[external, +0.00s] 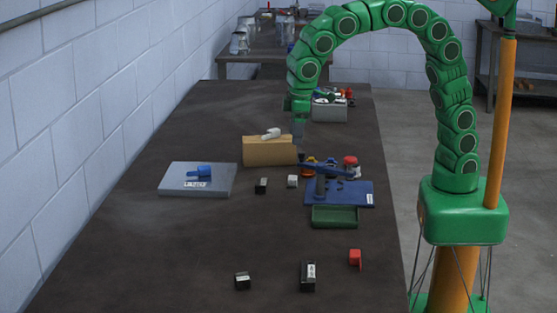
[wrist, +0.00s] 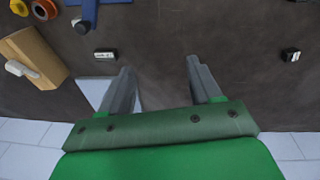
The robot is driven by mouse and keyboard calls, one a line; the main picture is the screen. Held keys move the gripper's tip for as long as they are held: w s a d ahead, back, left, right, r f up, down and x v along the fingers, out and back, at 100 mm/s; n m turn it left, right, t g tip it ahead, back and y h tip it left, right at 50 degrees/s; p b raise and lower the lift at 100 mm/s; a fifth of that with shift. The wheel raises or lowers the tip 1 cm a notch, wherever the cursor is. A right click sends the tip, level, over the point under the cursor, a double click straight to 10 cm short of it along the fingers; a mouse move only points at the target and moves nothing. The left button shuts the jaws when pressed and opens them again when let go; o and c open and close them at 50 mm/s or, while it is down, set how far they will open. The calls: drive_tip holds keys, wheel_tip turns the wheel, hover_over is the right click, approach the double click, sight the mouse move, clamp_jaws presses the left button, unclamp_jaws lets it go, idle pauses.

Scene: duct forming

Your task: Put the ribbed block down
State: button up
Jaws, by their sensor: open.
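My gripper (external: 298,130) hangs from the arched arm above the far part of the table, above and beside the tan box. In the wrist view its two grey fingers (wrist: 160,69) are spread apart, with only bare dark table between them. I cannot tell which piece is the ribbed block. Small dark blocks with pale labels stand on the table: one near the middle (external: 261,186), one at the front (external: 242,281) and a taller one (external: 308,276). The wrist view shows a labelled dark block (wrist: 106,54) left of the fingers and another (wrist: 291,55) far right.
A tan box (external: 268,152) bears a pale piece. A grey plate (external: 170,181) holds a blue part. A blue board (external: 349,197), a green tray (external: 335,217), a white block (external: 292,181) and a red block (external: 355,258) stand nearby. The table's left front is clear.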

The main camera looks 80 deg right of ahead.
drive_tip(key=s+d+m+g, duration=0.1)
drive_tip(key=s+d, duration=0.8)
drive_tip(key=s, duration=0.3)
drive_tip(key=s+d+m+g, duration=0.1)
drive_tip(key=s+d, duration=0.9)
drive_tip(key=s, duration=0.2)
drive_tip(key=s+d+f+g, duration=0.1)
drive_tip(key=s+d+f, duration=0.1)
drive_tip(key=s, duration=1)
drive_tip(key=shift+d+f+y, duration=0.2)
drive_tip(key=shift+d+y, duration=0.05)
drive_tip(key=shift+y, duration=0.15)
drive_tip(key=shift+o, duration=0.5)
